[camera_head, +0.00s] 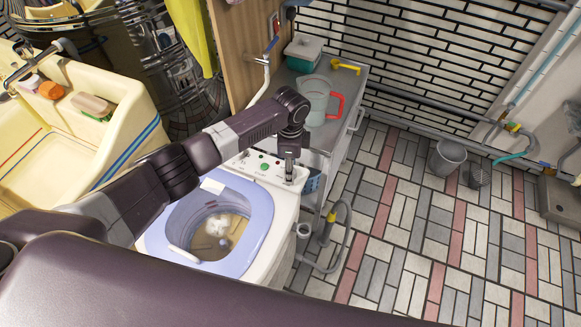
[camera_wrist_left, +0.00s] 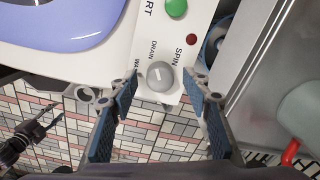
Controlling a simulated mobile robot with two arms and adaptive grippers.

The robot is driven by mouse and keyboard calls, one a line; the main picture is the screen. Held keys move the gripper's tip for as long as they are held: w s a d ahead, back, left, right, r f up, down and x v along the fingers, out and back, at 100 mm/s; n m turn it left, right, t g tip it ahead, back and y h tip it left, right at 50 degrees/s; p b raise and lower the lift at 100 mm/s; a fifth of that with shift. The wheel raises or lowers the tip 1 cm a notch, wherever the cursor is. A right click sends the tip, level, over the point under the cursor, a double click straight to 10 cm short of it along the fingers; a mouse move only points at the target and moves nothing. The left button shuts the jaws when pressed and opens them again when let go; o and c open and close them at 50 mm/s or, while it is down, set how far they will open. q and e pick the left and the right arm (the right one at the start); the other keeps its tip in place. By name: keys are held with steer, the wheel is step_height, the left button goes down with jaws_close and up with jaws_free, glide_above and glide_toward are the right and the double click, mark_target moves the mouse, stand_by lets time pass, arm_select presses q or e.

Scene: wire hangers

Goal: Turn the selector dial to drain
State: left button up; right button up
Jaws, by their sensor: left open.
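The selector dial (camera_wrist_left: 161,75) is a round grey knob on the white panel (camera_wrist_left: 150,45) of the washing machine (camera_head: 272,222). The words DRAIN and SPIN show beside it, and another label starting with WA is partly covered by a finger. I cannot tell surely which word its pale mark points at. My left gripper (camera_wrist_left: 158,87) is open, with one finger on each side of the dial and gaps between. In the head view my left gripper (camera_head: 289,168) is over the panel and hides the dial. What looks like my right gripper (camera_wrist_left: 46,118) shows small and dark in the wrist view.
A green button (camera_wrist_left: 176,7) and a red light (camera_wrist_left: 191,39) are close to the dial. The lilac-rimmed tub (camera_head: 258,215) is open with pale laundry inside. A metal counter (camera_head: 340,120) with a red-handled jug (camera_head: 315,97) stands behind.

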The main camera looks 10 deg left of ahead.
arm_select(q)
step_height(320, 180, up, 12)
stand_by(0.4)
steer(key=shift+f, duration=0.1)
stand_by(0.4)
